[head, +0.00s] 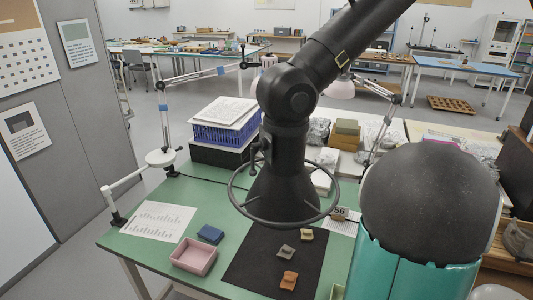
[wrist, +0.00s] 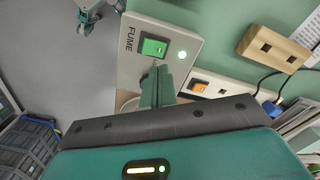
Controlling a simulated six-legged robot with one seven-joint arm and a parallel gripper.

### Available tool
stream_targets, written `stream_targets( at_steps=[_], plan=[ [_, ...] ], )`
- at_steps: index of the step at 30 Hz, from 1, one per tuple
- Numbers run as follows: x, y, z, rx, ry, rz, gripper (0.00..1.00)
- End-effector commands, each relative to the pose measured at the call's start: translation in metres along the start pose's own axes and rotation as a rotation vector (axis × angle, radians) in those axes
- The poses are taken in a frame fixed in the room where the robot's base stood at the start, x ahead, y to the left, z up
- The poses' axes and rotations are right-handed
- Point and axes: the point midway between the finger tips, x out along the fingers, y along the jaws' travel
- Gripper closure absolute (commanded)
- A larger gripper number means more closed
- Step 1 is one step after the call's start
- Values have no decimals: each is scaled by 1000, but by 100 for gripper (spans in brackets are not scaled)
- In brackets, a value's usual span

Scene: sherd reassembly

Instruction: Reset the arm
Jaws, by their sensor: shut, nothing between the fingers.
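In the wrist view my gripper (wrist: 157,84) shows as teal fingers close together, shut and empty. They overlap the lower part of a grey box marked FUME (wrist: 131,66) with a green switch; I cannot tell whether they touch it. On a black mat (head: 246,262) lie a yellowish sherd (head: 307,235), a grey sherd (head: 286,251) and an orange sherd (head: 289,280), all apart from my arm.
A pink tray (head: 208,258), a blue block (head: 210,234) and a printed sheet (head: 158,220) lie left of the mat. A blue crate (head: 220,133) with papers stands behind. The wrist view shows a slotted wooden block (wrist: 272,48) and an orange switch (wrist: 198,87) on a strip.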

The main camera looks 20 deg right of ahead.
Motion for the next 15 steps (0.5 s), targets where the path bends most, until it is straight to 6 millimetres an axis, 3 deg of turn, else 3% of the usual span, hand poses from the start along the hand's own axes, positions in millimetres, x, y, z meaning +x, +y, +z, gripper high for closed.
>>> stream_targets(
  at_steps=[4, 7, 15],
  plan=[
    [-3, -7, 8, -35, -6, -14, 100],
    [-13, -25, 32, -135, -20, -51, 100],
    [-69, -75, 148, -631, -35, -206, 100]
  ],
)
